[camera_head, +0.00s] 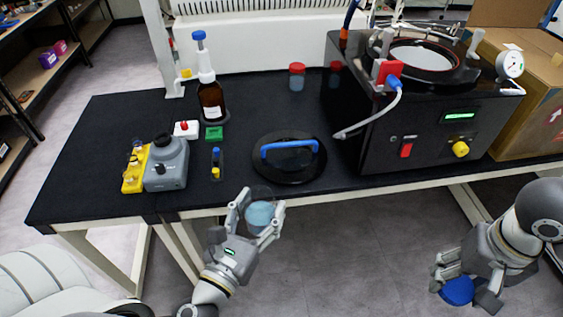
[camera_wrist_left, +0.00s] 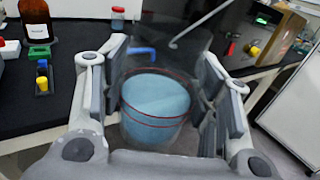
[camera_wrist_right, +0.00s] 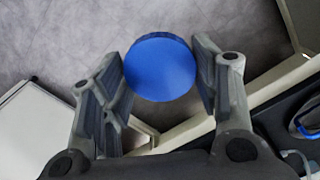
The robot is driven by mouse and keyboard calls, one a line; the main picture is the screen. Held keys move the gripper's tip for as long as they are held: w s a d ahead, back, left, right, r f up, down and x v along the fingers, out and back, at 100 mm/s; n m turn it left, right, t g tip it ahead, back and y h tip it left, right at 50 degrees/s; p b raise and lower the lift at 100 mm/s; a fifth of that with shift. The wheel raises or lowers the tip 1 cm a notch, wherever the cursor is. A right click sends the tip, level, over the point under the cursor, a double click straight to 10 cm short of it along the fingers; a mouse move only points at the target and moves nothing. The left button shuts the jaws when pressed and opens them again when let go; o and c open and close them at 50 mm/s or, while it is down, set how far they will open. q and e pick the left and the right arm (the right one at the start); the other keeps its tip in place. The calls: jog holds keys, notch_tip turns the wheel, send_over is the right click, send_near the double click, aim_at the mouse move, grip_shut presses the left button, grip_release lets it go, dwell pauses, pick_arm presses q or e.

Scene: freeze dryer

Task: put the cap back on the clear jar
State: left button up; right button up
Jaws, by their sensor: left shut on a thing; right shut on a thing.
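The clear jar (camera_head: 260,214) holds light blue contents and is gripped between the fingers of my left gripper (camera_head: 257,216), in front of the table's front edge. In the left wrist view the jar (camera_wrist_left: 155,105) sits between both fingers and its open top shows no cap. The blue round cap (camera_head: 457,290) is held in my right gripper (camera_head: 464,287), low over the floor at the far right. In the right wrist view the cap (camera_wrist_right: 161,67) is a flat blue disc between the fingertips. Jar and cap are far apart.
The black table (camera_head: 100,165) carries a black lid with a blue handle (camera_head: 290,150), a brown bottle (camera_head: 211,100), a grey device (camera_head: 166,165), a red-capped jar (camera_head: 297,77) and the freeze dryer (camera_head: 430,125). The space between my grippers is clear floor.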

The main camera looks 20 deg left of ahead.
pick_arm(q)
jog(key=w+d+m+g+h, duration=0.2)
jog(key=w+d+m+h, duration=0.1)
jog(key=d, duration=0.4)
jog(key=w+d+r+m+g+h, duration=0.1)
jog(key=w+d+m+g+h, duration=0.1)
jog(key=d+h, duration=0.4)
jog(key=w+m+h, duration=0.1)
jog(key=m+h, duration=0.1)
jog(key=shift+d+m, duration=0.35)
jog(key=shift+m, duration=0.05)
jog(key=shift+s, duration=0.1)
pick_arm(e)
jog(key=w+a+r+n, duration=0.2)
jog(key=a+r, duration=0.5)
jog(key=a, duration=0.5)
jog(key=w+a+r+n, duration=0.3)
jog(key=a+r, duration=0.4)
jog(key=a, duration=0.5)
jog(key=shift+w+r, duration=0.35)
jog(key=shift+w, duration=0.5)
jog(key=shift+f, duration=0.1)
notch_tip(320, 180, down, 4)
jog(key=shift+r, duration=0.1)
